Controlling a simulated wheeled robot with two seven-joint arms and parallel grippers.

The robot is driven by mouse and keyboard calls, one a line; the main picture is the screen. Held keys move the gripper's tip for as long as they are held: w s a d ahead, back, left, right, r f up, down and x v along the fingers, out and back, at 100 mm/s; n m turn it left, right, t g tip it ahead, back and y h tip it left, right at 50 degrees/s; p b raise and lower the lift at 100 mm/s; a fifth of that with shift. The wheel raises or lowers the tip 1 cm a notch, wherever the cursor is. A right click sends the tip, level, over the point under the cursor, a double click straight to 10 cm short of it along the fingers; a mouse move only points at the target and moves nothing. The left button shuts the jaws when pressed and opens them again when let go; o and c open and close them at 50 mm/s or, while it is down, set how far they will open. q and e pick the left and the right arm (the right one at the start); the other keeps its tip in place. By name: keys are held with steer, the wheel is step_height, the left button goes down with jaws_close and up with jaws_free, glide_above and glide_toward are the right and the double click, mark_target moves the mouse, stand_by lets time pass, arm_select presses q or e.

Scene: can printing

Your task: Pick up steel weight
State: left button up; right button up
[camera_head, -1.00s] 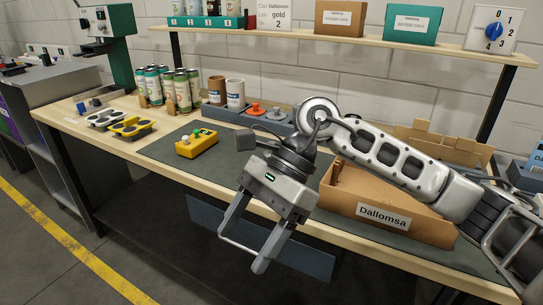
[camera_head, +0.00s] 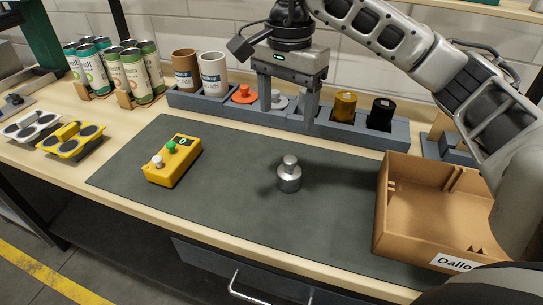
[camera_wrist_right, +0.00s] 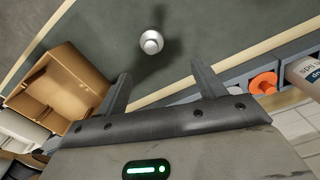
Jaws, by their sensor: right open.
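The steel weight (camera_head: 289,175) is a small shiny cylinder with a knob on top. It stands upright on the dark grey mat (camera_head: 230,210), right of the yellow button box. In the right wrist view the weight (camera_wrist_right: 151,42) lies beyond the fingertips, a little left of the middle between them. My right gripper (camera_head: 289,117) is open and empty, above and behind the weight, in front of the grey rack. Its two fingers also show spread in the right wrist view (camera_wrist_right: 158,78). My left gripper is not in view.
A yellow box with green and white buttons (camera_head: 173,160) sits on the left of the mat. An open cardboard box (camera_head: 425,240) stands at the right. A grey rack (camera_head: 212,103) holding orange, gold and black pieces runs behind. Cans (camera_head: 134,75) stand back left. The mat around the weight is clear.

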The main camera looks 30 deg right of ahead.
mark_target(289, 158)
steer(key=f, duration=0.2)
steer(key=s+f, duration=0.1)
steer(key=shift+s+f, duration=0.15)
steer(key=shift+f, duration=0.2)
step_height(289, 158, down, 5)
steer(key=shift+f, duration=0.65)
steer(key=f, duration=0.2)
steer(key=f+p, duration=0.1)
steer(key=shift+s+d+f, duration=0.15)
steer(key=shift+s+f, duration=0.1)
steer(key=shift+f, duration=0.45)
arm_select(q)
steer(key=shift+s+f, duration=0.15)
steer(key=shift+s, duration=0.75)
arm_select(e)
steer(key=shift+f, duration=0.15)
steer(key=c, duration=1.4)
steer(key=shift+w, duration=0.1)
steer(key=shift+c, duration=0.3)
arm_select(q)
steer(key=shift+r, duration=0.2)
arm_select(e)
steer(key=shift+r, duration=0.25)
